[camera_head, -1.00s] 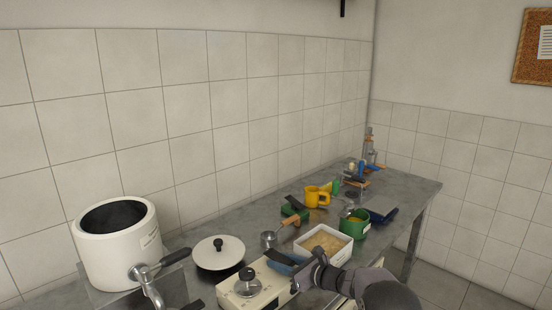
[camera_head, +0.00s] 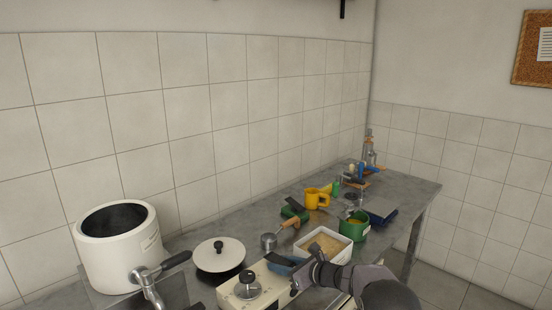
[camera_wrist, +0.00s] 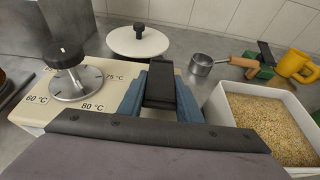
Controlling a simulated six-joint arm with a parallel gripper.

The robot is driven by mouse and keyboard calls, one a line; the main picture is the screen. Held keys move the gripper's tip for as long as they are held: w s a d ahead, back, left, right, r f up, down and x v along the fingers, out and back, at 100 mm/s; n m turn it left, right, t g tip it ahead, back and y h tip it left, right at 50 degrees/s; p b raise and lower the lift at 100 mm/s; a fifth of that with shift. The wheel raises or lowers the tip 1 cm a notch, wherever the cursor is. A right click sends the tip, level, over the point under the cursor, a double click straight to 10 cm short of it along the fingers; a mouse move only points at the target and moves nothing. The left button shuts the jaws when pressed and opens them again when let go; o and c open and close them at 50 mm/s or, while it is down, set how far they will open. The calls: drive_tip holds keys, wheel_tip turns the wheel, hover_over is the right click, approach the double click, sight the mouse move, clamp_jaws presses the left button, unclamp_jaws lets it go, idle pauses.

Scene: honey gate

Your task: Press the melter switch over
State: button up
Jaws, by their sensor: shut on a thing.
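The melter (camera_head: 247,289) is a cream box at the front of the bench. It carries a round metal dial with a black knob (camera_head: 247,276), marked in °C in the wrist view (camera_wrist: 70,75). My gripper (camera_head: 284,263) is at the right end of the box. In the wrist view its blue fingers (camera_wrist: 160,98) stand on both sides of a black block (camera_wrist: 160,80) and are shut on it. I cannot tell whether this block is the melter switch or where it joins the box. No other switch shows clearly.
A white tray of grain-like stuff (camera_head: 325,259) stands right of my gripper. A white lid (camera_head: 219,258), a small metal pot (camera_head: 268,241) and a large white pot (camera_head: 118,255) are near. A green mug (camera_head: 355,231) and a yellow mug (camera_head: 316,201) stand farther back.

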sight(291, 266)
drive_tip(key=o, duration=1.1)
drive_tip(key=shift+v, duration=3.5)
